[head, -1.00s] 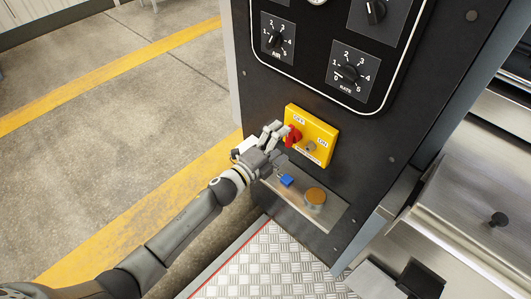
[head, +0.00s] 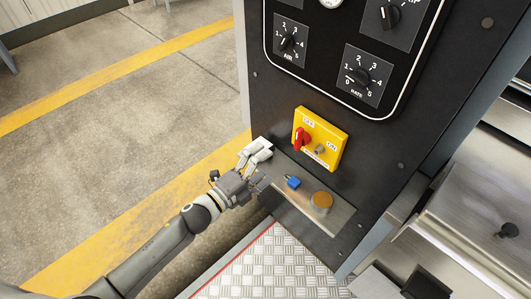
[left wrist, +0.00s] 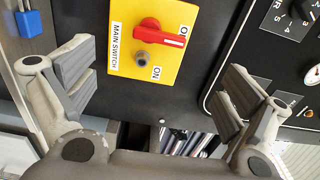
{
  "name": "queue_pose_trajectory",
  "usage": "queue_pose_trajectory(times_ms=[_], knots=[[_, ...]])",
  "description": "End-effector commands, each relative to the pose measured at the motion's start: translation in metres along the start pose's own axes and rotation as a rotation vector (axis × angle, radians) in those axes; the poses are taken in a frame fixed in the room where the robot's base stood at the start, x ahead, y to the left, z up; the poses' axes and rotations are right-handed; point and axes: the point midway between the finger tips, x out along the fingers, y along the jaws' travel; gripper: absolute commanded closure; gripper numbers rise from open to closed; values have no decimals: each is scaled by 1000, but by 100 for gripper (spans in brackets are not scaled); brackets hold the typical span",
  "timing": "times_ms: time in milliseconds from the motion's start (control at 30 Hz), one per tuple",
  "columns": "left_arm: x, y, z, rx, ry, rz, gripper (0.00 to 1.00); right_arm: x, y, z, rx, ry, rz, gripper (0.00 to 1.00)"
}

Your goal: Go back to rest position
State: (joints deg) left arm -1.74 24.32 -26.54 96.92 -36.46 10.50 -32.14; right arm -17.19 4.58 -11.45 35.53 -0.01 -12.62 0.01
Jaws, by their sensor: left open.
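The yellow main switch box (head: 335,147) with its red handle (head: 299,139) is on the black machine panel. In the left wrist view the box (left wrist: 130,18) is ahead between my fingers, and the red handle (left wrist: 160,34) lies sideways with its tip by a partly covered label. My left gripper (head: 262,167) is in front of the panel, to the lower left of the box and apart from the handle. In the left wrist view its two padded fingers (left wrist: 160,82) are spread wide with nothing between them. My right gripper is not in view.
A tread-plate step (head: 275,265) is below. Open concrete floor (head: 110,130) lies to the left.

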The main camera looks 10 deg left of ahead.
Motion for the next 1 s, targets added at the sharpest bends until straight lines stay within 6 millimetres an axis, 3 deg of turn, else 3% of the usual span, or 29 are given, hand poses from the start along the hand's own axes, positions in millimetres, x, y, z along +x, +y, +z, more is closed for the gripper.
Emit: queue_pose_trajectory(times_ms=[233, 367, 467, 600, 667, 800, 867, 1000], knots=[[0, 4, 2, -9, -6, 6, 3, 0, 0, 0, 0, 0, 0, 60], [-8, 39, 16, -101, -66, 67, 3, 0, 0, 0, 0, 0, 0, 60], [-24, 95, 34, -251, -168, 159, 3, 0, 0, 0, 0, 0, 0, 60], [-70, 191, 52, -510, -357, 308, 3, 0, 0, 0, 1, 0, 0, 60], [-94, 230, 53, -615, -441, 366, 3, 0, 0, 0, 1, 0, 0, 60], [-160, 315, 41, -846, -643, 497, 3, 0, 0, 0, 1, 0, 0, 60], [-192, 347, 31, -939, -733, 548, 3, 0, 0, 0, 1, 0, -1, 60], [-270, 411, -7, -1141, -948, 663, 3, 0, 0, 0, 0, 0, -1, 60]])
